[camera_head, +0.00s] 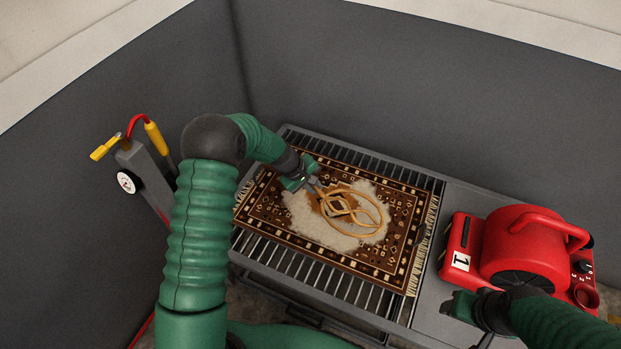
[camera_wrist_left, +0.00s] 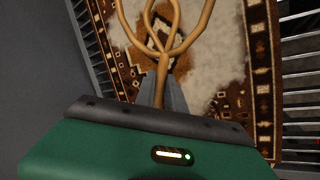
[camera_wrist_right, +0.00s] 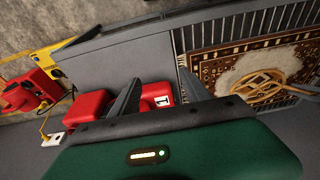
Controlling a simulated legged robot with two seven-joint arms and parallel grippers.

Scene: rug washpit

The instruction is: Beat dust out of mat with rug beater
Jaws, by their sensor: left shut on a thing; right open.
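The mat (camera_head: 271,226) is brown with a cream patterned border and fringed ends, and lies flat on a slatted rack. A pale dust patch (camera_head: 304,220) covers its middle. My left gripper (camera_head: 314,184) is shut on the handle of the rattan rug beater (camera_head: 378,212); in the left wrist view the handle (camera_wrist_left: 162,75) runs between the fingers. The looped head is over the dusty middle of the mat; I cannot tell whether it touches. My right gripper (camera_wrist_right: 160,98) is open and empty, near the red blower at the right. The mat also shows in the right wrist view (camera_wrist_right: 222,62).
The red blower (camera_head: 522,245) with a number 1 label stands on the grey surface (camera_head: 432,318) right of the rack (camera_head: 287,262). A grey post with a gauge (camera_head: 127,182) and yellow-handled tool (camera_head: 157,138) stands at the left. Dark walls (camera_head: 400,85) enclose the back.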

